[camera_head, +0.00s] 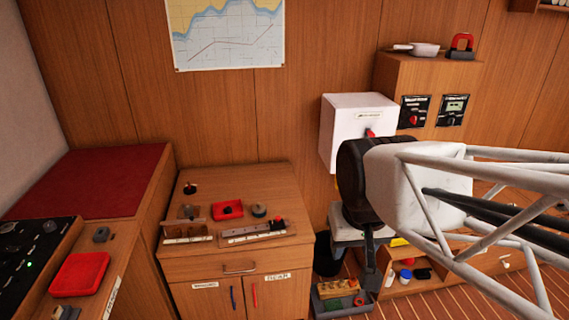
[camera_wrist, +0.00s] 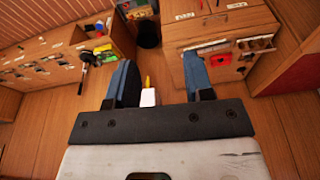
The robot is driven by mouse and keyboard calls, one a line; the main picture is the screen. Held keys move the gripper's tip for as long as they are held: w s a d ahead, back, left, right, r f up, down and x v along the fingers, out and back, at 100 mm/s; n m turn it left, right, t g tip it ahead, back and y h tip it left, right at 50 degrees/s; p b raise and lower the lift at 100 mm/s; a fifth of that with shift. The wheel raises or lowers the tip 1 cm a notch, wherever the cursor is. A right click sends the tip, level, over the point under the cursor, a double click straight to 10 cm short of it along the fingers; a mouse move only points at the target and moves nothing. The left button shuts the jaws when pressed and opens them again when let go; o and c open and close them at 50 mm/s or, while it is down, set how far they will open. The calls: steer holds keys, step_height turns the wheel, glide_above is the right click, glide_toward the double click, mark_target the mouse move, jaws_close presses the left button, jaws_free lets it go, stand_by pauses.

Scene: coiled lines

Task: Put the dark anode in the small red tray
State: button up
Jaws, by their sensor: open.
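A small red tray (camera_head: 219,213) lies on top of the wooden cabinet, left of its middle, with a small dark shape in it; red also shows past the right finger in the wrist view (camera_wrist: 220,60). A larger red tray (camera_head: 80,274) lies on the left bench. I cannot tell which piece is the dark anode; a grey round piece (camera_head: 259,211) sits right of the small tray, and a dark piece (camera_head: 190,188) stands near the cabinet's back left. My gripper (camera_wrist: 161,72) is open and empty, in the air right of the cabinet.
Rails with small parts (camera_head: 253,231) lie along the cabinet's front. A white wall box (camera_head: 358,120) is close behind my gripper. A grey bin of parts (camera_head: 341,303) and a low shelf are below.

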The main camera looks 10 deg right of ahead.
steer(key=shift+s+d+f+n, duration=0.15)
steer(key=shift+s+f, duration=0.15)
steer(key=shift+s, duration=0.45)
steer(key=shift+s+d+f+n, duration=0.15)
steer(key=shift+s+f, duration=0.1)
steer(key=shift+s, duration=0.5)
steer(key=shift+a, duration=0.1)
